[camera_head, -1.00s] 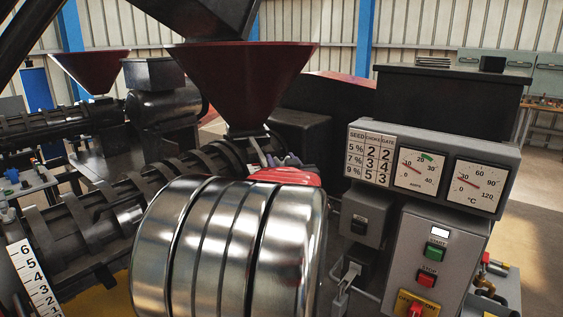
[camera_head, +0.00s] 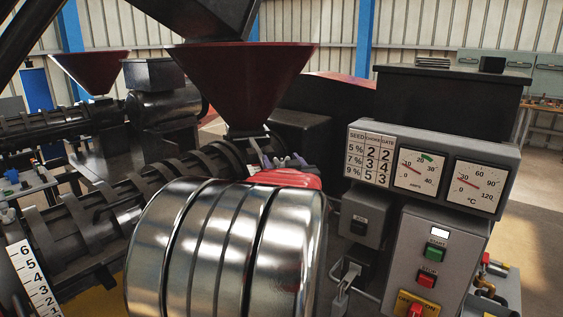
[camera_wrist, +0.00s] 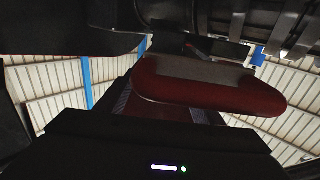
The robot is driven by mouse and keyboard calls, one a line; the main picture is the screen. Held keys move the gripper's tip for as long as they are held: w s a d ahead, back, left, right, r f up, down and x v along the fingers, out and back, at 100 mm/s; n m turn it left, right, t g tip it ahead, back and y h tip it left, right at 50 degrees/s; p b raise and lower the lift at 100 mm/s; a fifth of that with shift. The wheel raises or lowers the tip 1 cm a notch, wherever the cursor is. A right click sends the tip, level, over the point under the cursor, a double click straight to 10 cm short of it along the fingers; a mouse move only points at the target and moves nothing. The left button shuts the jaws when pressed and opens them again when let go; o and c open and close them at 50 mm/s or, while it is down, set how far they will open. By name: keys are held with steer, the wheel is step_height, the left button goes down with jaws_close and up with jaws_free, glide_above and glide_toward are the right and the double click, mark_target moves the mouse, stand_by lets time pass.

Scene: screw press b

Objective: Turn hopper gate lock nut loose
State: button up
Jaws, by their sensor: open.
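The dark red hopper (camera_head: 241,85) stands above the ribbed press barrel (camera_head: 130,200) in the head view. Its narrow neck (camera_head: 246,131) meets the barrel just behind my gripper. I cannot make out the gate lock nut; it is too small or hidden behind my arm. My gripper (camera_head: 284,161) is open, its small grey and purplish parts close by the hopper neck. I cannot tell whether it touches anything. My shiny arm link hides much of the area below. The wrist view is dark and shows no clear nut.
A grey control box with two dials (camera_head: 435,180) and a button panel (camera_head: 432,262) stand close on the right. A numbered scale (camera_head: 34,278) is at lower left. A second red hopper (camera_head: 92,70) stands behind on the left.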

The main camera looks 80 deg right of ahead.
steer(key=v, duration=1.3)
steer(key=shift+a, duration=0.15)
steer(key=shift+s, duration=0.1)
stand_by(0.4)
